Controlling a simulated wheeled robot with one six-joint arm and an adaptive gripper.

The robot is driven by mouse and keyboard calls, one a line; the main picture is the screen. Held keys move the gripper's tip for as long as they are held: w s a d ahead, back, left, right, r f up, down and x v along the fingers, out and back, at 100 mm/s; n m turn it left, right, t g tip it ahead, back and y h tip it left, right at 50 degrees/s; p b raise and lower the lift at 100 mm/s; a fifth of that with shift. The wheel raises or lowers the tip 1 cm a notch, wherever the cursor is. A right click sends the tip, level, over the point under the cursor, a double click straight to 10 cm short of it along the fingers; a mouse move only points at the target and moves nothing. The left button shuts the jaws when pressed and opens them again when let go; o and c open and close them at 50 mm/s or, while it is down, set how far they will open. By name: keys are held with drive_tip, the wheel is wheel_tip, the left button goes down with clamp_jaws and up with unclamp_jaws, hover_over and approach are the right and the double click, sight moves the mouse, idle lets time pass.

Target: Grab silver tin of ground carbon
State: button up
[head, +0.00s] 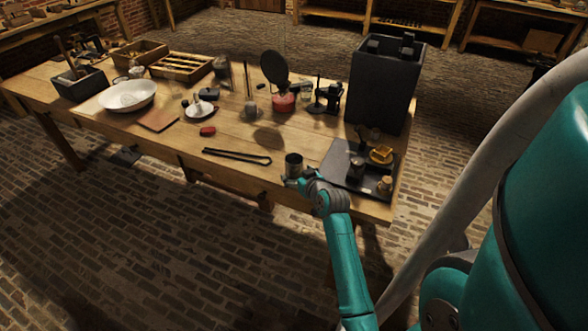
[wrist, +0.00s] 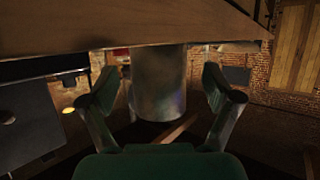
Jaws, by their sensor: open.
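The silver tin (head: 293,165) is a small grey metal cylinder near the front edge of the wooden table, left of the dark tray. In the wrist view, which looks upside down, the tin (wrist: 158,85) sits between the two fingers. My gripper (wrist: 160,92) is open, with one finger on each side of the tin and a visible gap on both sides. In the head view my gripper (head: 299,181) is low at the table edge, close against the near side of the tin, and its fingers are hard to make out. The tin's contents are not clear.
A dark tray (head: 341,164) with small items lies just right of the tin. A tall dark box (head: 383,90) stands behind it. Black tongs (head: 236,156) lie to the left. A red burner (head: 284,102) and a white bowl (head: 127,96) are farther off.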

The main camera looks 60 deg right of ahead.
sight(297, 173)
drive_tip(key=shift+x, duration=1.7)
drive_tip(key=c, duration=1.3)
